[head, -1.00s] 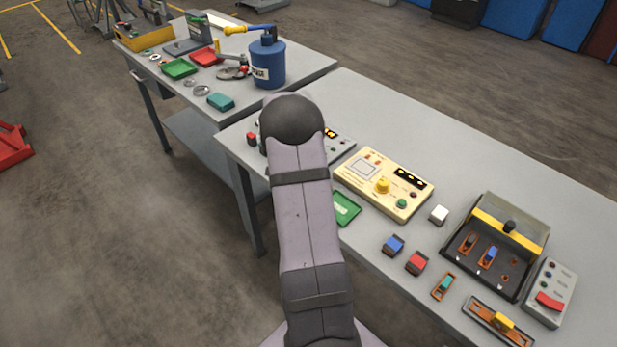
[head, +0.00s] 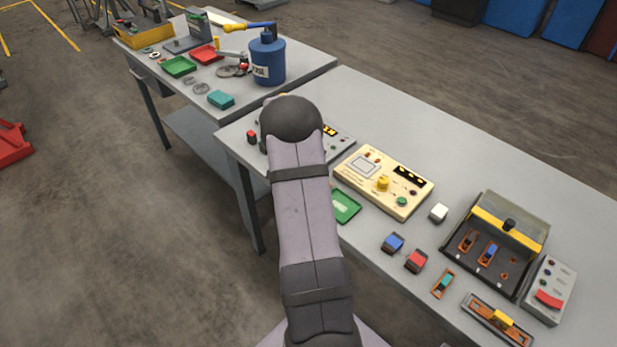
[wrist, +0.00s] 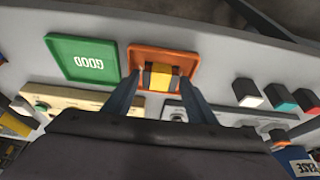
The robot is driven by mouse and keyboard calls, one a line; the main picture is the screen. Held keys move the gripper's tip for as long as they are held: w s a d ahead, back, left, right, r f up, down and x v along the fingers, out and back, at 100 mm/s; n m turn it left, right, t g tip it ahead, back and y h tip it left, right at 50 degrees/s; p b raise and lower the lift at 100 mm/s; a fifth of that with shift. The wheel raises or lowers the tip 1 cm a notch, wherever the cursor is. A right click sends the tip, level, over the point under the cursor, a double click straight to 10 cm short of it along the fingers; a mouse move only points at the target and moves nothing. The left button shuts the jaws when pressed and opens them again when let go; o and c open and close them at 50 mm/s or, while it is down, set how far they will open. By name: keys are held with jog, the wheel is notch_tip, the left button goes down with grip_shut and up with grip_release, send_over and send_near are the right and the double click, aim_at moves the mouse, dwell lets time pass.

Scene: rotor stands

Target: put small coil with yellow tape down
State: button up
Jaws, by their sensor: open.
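In the wrist view, the small coil with yellow tape (wrist: 161,76) sits in an orange-red tray (wrist: 176,56). It has a dark body with a yellow band. My gripper (wrist: 160,80) is open, with one finger on each side of the coil and gaps showing. Whether the coil rests fully on the tray floor is hard to tell. In the head view my arm hides the gripper, this coil and the orange tray.
A green tray marked GOOD (wrist: 82,60) lies beside the orange one; it also shows in the head view (head: 345,206). A cream tester (head: 383,182), an open-lidded fixture (head: 508,225) and loose coils, blue (head: 393,243) and red (head: 416,261), are to the right.

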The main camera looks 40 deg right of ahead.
jog(key=shift+r, duration=0.25)
jog(key=shift+w+a+r, duration=0.1)
jog(key=shift+r, duration=0.25)
jog(key=b+v, duration=0.3)
jog(key=v, duration=0.8)
jog(key=shift+b, duration=0.4)
jog(key=shift+a, duration=0.25)
jog(key=s+a+f+n+y, duration=0.1)
jog(key=s+a+n, duration=0.4)
jog(key=a, duration=0.5)
jog(key=s+a+f+n+y, duration=0.2)
jog(key=s+a+n, duration=0.4)
jog(key=a, duration=0.5)
jog(key=s+a+f+n+y, duration=0.1)
jog(key=s+a+f+n, duration=0.2)
jog(key=s+a+n, duration=0.3)
jog(key=a+n, duration=0.1)
jog(key=a, duration=0.4)
jog(key=shift+s, duration=0.15)
